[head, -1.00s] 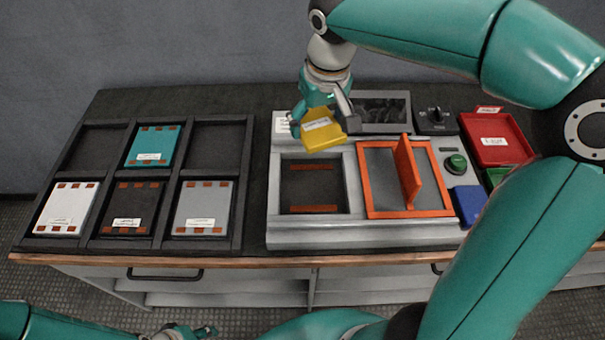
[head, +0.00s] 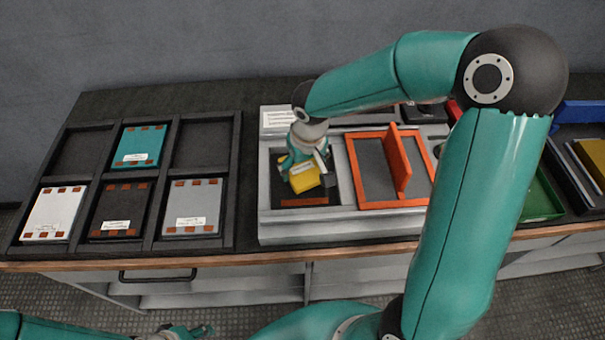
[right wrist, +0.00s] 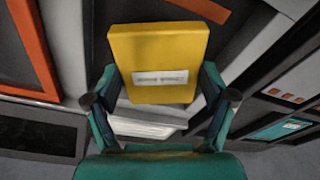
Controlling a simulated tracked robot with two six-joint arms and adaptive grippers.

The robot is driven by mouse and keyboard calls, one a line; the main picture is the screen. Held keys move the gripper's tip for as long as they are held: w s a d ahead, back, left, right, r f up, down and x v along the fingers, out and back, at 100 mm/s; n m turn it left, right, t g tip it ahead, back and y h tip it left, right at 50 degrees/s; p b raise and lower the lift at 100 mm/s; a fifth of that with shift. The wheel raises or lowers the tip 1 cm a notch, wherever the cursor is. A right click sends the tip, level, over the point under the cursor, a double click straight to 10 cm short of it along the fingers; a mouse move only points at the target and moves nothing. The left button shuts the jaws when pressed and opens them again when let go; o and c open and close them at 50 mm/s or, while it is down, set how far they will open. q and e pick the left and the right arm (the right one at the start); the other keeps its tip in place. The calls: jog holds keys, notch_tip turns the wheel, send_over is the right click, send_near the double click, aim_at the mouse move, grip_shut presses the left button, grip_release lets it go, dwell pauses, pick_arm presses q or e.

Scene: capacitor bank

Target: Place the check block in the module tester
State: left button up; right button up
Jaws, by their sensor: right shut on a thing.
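The yellow check block (head: 305,179), with a white label, is in my right gripper (head: 308,168). The right wrist view shows the block (right wrist: 158,50) between the two fingers of the gripper (right wrist: 160,97), which are shut on its sides. The block is over the dark left bay of the grey module tester (head: 330,227). It looks tilted and above the bay floor, though the exact gap is hard to tell. A strip of orange contact (head: 305,202) shows at the bay's front. My left gripper (head: 190,331) is low at the bottom left, away from the bench; its jaws are too small to read.
An orange-framed bay (head: 378,204) with an upright orange flap (head: 397,160) stands just right of the block. A dark rack (head: 238,180) with several modules lies left. A green tray (head: 543,200) is at the right. My right arm hides part of the tester's right side.

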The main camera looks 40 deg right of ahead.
aim_at(304, 170)
jog(key=shift+f, duration=1.55)
jog(key=shift+w+f, duration=0.1)
jog(key=shift+f, duration=0.05)
jog(key=o, duration=1.3)
jog(key=shift+r, duration=0.25)
jog(key=r, duration=0.4)
jog(key=s+r, duration=0.1)
jog(key=r, duration=0.6)
jog(key=shift+s+a+r, duration=0.15)
jog(key=shift+s+r, duration=0.2)
jog(key=shift+s, duration=0.05)
jog(key=shift+p, duration=0.3)
